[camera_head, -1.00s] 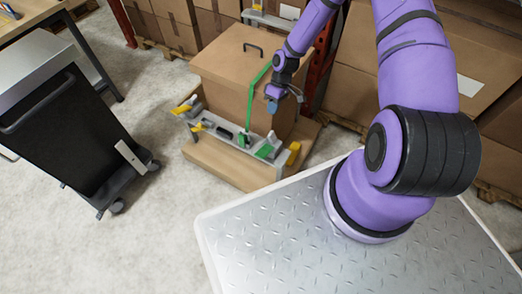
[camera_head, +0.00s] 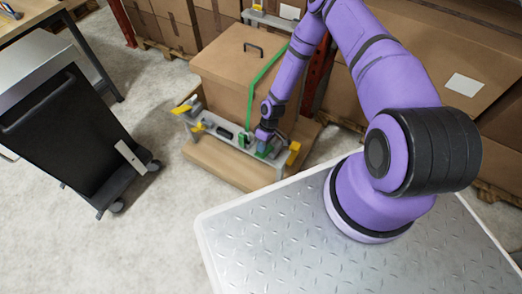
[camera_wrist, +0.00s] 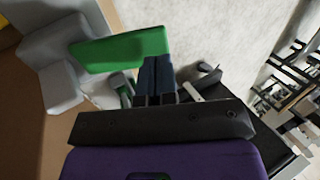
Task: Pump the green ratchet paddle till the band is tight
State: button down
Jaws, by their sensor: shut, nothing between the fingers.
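The green paddle (camera_head: 263,151) sits on the grey rail at the front of a brown box (camera_head: 225,72). In the wrist view the paddle (camera_wrist: 120,48) is a flat green slab just ahead and left of my fingertips. The green band (camera_head: 262,76) runs from the box's top edge down its front to a green part (camera_head: 244,140) on the rail. My gripper (camera_wrist: 158,62) is shut and empty, its dark fingers together, pointing down beside the paddle. Whether they touch the paddle, I cannot tell. My wrist partly hides the rail in the head view.
The grey rail (camera_head: 224,143) also carries yellow handles, one at its right end (camera_head: 293,153) and one at left (camera_head: 184,106). A black wheeled cart (camera_head: 75,135) stands at left. Stacked cartons (camera_head: 470,80) are behind.

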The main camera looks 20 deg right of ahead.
jog(key=shift+x, duration=1)
